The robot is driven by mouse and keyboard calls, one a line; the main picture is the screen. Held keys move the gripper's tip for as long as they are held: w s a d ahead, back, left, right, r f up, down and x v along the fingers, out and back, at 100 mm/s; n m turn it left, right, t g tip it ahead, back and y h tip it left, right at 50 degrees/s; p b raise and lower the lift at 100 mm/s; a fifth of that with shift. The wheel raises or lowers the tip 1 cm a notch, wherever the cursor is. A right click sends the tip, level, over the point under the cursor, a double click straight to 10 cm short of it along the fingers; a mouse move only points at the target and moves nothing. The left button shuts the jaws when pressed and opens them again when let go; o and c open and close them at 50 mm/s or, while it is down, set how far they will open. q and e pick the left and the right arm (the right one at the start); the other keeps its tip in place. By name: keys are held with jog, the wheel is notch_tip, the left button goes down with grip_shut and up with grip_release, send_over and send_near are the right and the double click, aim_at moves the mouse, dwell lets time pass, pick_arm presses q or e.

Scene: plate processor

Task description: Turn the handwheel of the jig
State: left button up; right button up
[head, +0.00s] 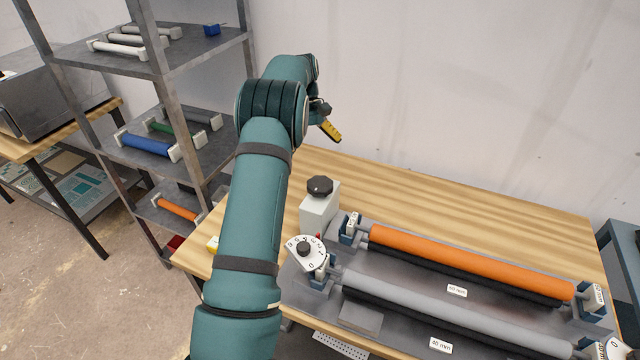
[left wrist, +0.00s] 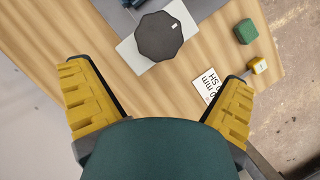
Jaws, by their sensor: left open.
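The handwheel (head: 320,186) is a black, many-sided knob on top of a light grey block of the jig (head: 320,212), on the wooden table. In the left wrist view the handwheel (left wrist: 159,36) shows from above, ahead of the fingers, with a small white mark near its edge. My left gripper (left wrist: 160,95) is open and empty, its yellow fingers spread wide and apart from the handwheel. In the head view its yellow fingertip (head: 331,130) shows beyond my left arm, above and behind the handwheel; the rest is hidden by the arm. My right gripper is not in view.
An orange roller (head: 460,262) and a grey roller (head: 440,315) lie beside the block. A numbered dial (head: 305,250) stands in front. A label card (left wrist: 208,86) and a green block (left wrist: 246,31) lie near the handwheel. A shelf rack (head: 150,60) stands left.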

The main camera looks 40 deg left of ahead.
aim_at(321, 183)
pick_arm(q)
jog(key=x, duration=1)
jog(key=shift+d+f+b, duration=0.1)
jog(key=shift+f+b, duration=0.25)
jog(key=shift+c, duration=0.3)
jog(key=c, duration=1)
jog(key=shift+m, duration=0.4)
jog(key=shift+c, duration=0.2)
jog(key=m+g+p, duration=0.1)
jog(key=m, duration=0.1)
jog(key=shift+m+y, duration=0.4)
jog(key=m+g+y+p, duration=0.1)
jog(key=m, duration=0.3)
jog(key=shift+m, duration=0.3)
jog(key=m+y, duration=0.2)
jog(key=m, duration=0.2)
jog(key=shift+g+p, duration=0.3)
jog(key=m+y, duration=0.2)
jog(key=m, duration=0.3)
